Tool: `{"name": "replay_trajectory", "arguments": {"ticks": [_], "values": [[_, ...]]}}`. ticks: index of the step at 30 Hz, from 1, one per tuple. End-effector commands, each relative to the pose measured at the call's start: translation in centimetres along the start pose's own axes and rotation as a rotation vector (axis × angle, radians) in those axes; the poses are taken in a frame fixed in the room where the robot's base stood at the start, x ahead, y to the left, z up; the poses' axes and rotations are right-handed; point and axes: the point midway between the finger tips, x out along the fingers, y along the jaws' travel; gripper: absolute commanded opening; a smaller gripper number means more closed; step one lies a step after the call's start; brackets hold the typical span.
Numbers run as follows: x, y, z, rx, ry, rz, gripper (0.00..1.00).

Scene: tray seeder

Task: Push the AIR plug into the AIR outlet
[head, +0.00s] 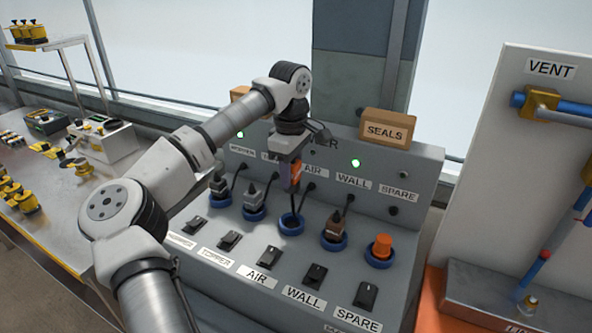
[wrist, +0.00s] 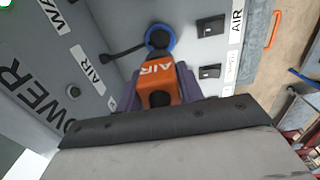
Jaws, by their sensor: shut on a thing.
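My gripper (head: 294,184) is shut on the orange AIR plug (head: 295,172), just above the sloping front of the panel. In the wrist view the plug (wrist: 160,85) shows its AIR lettering between the purple fingers (wrist: 160,90). The AIR outlet (head: 291,232) is a blue ring with a dark inside, below the plug in the head view. The ring also shows in the wrist view (wrist: 172,38), beyond the plug's far end. The plug looks apart from the ring in the head view. The plug's far end is hard to make out.
A dark plug (head: 336,226) stands in the WALL outlet and an orange cap (head: 382,245) in the SPARE one. Grey plugs (head: 252,197) stand to the left. Black cords and a row of switches (head: 270,257) flank the outlets. A SEALS box (head: 386,129) sits on top.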

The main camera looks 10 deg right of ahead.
Motion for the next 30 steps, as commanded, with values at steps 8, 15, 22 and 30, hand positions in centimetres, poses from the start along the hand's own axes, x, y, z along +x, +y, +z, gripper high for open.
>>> {"name": "replay_trajectory", "arguments": {"ticks": [8, 15, 22, 30], "values": [[0.1, 0.0, 0.1, 0.000, 0.000, 0.000, 0.11], [1.1, 0.0, 0.1, 0.000, 0.000, 0.000, 0.11], [2.8, 0.0, 0.1, 0.001, 0.000, -0.001, 0.11], [5.0, 0.0, 0.1, 0.000, -0.001, 0.000, 0.11]]}}
